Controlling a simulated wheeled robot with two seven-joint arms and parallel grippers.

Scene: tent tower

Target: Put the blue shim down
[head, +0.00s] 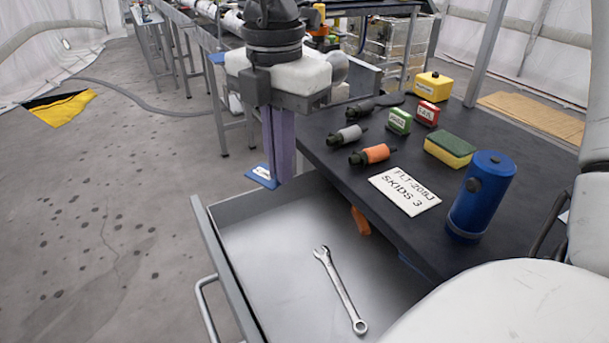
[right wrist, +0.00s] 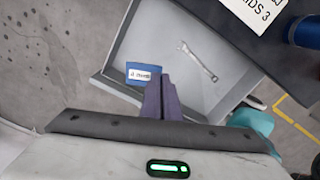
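The blue shim (head: 262,177), a small flat piece with a white label, is at the fingertips of my right gripper (head: 282,176). The two purple fingers are close together on it, and part of it is hidden behind them. In the head view it appears just beyond the back left corner of the open drawer (head: 208,235). In the right wrist view the shim (right wrist: 144,73) sticks out left of the fingers (right wrist: 160,82) and overlaps the drawer's edge in the picture. How high it hangs is hard to tell. My left gripper is out of view.
A wrench (head: 340,290) lies in the drawer, with bare metal around it. The dark table (head: 330,165) beside it carries a blue canister (head: 483,195), a label card (head: 405,191), a sponge (head: 450,149), small boxes, a yellow container (head: 433,86) and several cylindrical parts.

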